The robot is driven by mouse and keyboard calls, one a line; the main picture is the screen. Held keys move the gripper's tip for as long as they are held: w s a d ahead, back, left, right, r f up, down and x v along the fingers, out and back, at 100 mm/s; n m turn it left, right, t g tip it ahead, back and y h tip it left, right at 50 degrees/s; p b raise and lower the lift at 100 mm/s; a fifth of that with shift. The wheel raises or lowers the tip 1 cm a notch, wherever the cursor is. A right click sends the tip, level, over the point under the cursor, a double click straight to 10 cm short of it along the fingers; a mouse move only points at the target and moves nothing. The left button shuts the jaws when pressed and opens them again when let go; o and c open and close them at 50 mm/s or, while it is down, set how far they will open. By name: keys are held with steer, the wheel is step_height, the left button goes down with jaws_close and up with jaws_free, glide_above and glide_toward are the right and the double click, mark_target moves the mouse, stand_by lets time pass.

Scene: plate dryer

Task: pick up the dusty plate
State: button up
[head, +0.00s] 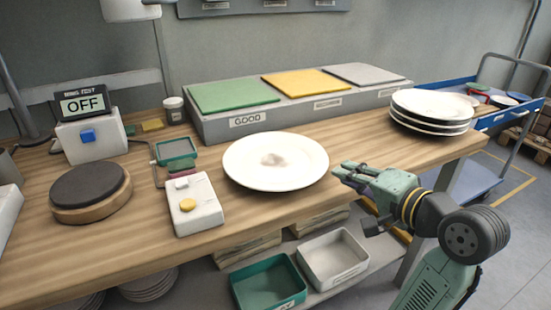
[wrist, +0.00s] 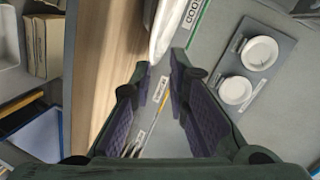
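The dusty plate (head: 295,160) is white and lies flat on the wooden bench, with a grey-brown smudge at its centre. My gripper (head: 341,169) is just right of its right rim in the head view, with the fingertips towards the plate. In the wrist view the plate (wrist: 166,25) shows edge-on as a thin white shape, its near end at the opening between the fingertips of my gripper (wrist: 160,65). The fingers are apart and nothing is clamped between them. I cannot tell whether a finger touches the rim.
A stack of plates (head: 430,110) stands at the bench's right end. Behind is a box with green, yellow and grey pads (head: 305,82). A white block with a yellow button (head: 195,208) is left of the plate. The display box (head: 88,138) reads OFF.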

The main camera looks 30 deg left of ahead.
mark_target(320, 166)
steer(key=shift+g, duration=0.3)
steer(key=x, duration=0.3)
steer(key=p+x, duration=0.1)
steer(key=x, duration=0.2)
steer(key=f+x, duration=0.1)
steer(key=x, duration=0.3)
steer(key=shift+d, duration=0.1)
jaws_close()
steer(key=shift+r, duration=0.1)
